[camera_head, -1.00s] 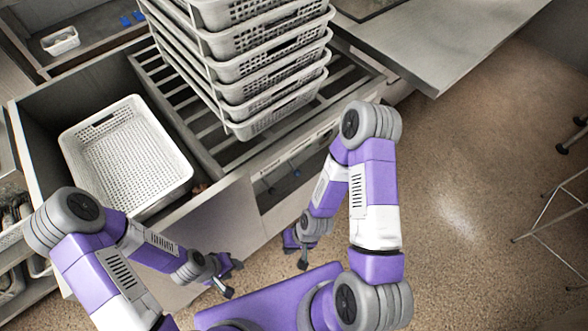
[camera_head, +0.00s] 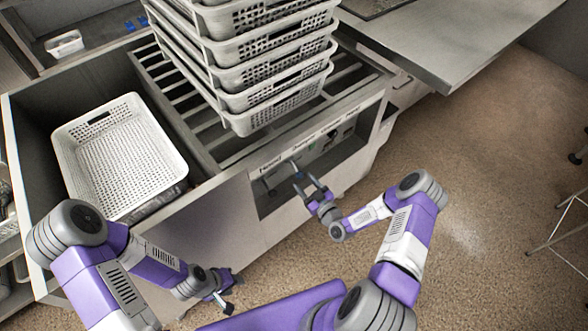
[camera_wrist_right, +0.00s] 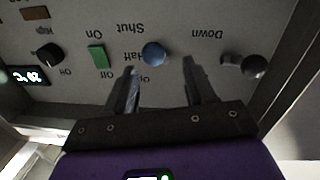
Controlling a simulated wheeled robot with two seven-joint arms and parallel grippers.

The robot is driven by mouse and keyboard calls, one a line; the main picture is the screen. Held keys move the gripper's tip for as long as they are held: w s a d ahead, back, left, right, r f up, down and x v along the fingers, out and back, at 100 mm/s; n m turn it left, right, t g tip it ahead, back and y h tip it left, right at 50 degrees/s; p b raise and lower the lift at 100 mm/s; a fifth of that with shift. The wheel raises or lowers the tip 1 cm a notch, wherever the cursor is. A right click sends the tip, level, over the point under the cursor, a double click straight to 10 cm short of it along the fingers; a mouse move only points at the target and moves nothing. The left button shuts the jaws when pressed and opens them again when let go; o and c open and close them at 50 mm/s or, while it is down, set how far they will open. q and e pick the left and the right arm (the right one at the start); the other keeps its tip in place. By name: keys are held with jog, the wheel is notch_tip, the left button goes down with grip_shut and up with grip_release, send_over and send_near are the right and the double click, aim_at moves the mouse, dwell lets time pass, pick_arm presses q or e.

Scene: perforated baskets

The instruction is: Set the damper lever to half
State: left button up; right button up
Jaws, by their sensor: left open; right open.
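The damper lever shows as a round blue knob (camera_wrist_right: 154,54) in the right wrist view, which sees the panel upside down. Labels reading Shut, Half and a partly hidden "Op" run beside it, and the knob appears level with Half. My right gripper (camera_wrist_right: 160,72) is open; its fingertips point at the panel on either side of the knob, and no contact is visible. In the head view my right gripper (camera_head: 309,183) is in front of the panel opening. My left gripper (camera_head: 231,292) is open and empty, low in front of the cabinet.
In the right wrist view a dark knob (camera_wrist_right: 243,65) sits by the Down label, a green switch (camera_wrist_right: 98,57) between On and Off, and a black dial (camera_wrist_right: 48,54) beyond. Stacked baskets (camera_head: 262,78) stand above the panel. Another basket (camera_head: 120,160) lies in the left bin.

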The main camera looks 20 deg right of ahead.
aim_at(299, 173)
jog(key=shift+w+d+f, duration=0.1)
jog(key=shift+w+f, duration=0.1)
jog(key=shift+w, duration=0.95)
jog(key=b+x, duration=0.2)
jog(key=x, duration=0.3)
jog(key=shift+r, duration=0.1)
jog(key=shift+w+r, duration=0.1)
jog(key=shift+w, duration=0.45)
pick_arm(q)
jog(key=shift+w+f, duration=0.2)
jog(key=shift+f, duration=0.45)
jog(key=shift+w+f, duration=0.2)
jog(key=shift+f, duration=0.4)
pick_arm(e)
grip_shut()
